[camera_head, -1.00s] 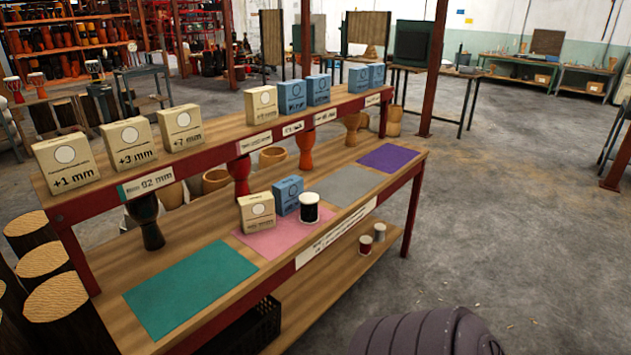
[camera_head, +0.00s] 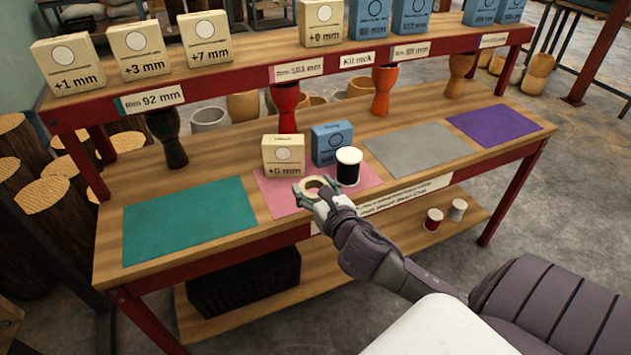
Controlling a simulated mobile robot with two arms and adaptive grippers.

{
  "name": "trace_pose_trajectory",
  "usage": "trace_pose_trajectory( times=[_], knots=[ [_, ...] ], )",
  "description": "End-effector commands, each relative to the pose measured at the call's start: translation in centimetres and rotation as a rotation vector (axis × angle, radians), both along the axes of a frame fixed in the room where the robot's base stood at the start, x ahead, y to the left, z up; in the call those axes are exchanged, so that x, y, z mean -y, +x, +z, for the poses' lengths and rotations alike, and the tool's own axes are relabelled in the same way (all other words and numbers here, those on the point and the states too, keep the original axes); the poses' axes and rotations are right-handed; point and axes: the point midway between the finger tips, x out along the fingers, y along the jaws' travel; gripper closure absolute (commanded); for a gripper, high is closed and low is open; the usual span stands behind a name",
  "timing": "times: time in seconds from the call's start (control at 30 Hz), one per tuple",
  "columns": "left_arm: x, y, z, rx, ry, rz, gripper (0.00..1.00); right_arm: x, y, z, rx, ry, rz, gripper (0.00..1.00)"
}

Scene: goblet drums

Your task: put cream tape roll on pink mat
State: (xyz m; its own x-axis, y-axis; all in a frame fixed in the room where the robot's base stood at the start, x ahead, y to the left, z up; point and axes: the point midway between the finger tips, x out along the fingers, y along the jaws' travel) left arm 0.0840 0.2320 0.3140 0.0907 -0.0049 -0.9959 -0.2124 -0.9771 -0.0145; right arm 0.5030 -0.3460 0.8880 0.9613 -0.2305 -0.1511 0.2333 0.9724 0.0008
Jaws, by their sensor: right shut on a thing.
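The cream tape roll (camera_head: 314,183) is a small pale ring held at the end of my right arm. My right gripper (camera_head: 313,191) is shut on it, over the front part of the pink mat (camera_head: 275,200). Whether the roll touches the mat or is just above it, I cannot tell. The mat also carries a cream box (camera_head: 283,157), a blue box (camera_head: 332,144) and a spool with a dark middle and white top (camera_head: 348,168), just right of the roll. My left gripper is not in view.
A teal mat (camera_head: 188,219) lies left of the pink one, a grey mat (camera_head: 417,150) and a purple mat (camera_head: 494,124) right. The raised shelf behind holds several cream and blue boxes. Small spools (camera_head: 433,219) stand on the lower shelf.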

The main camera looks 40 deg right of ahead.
Motion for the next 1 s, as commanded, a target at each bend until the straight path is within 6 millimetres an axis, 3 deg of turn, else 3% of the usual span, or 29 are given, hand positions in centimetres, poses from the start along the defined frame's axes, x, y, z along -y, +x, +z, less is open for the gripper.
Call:
trace_pose_trajectory(
  times=[0.5,0.67,1.0],
  knots=[
    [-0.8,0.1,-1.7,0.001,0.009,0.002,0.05,2.9,9.9,-6.0,0.002,0.005,-0.006,0.69],
    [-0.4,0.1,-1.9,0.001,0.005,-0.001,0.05,3.2,11.1,-6.8,0.002,0.002,-0.004,0.69],
    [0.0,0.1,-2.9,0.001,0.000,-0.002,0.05,3.1,11.1,-10.8,0.001,0.004,-0.003,0.69]
  ],
)
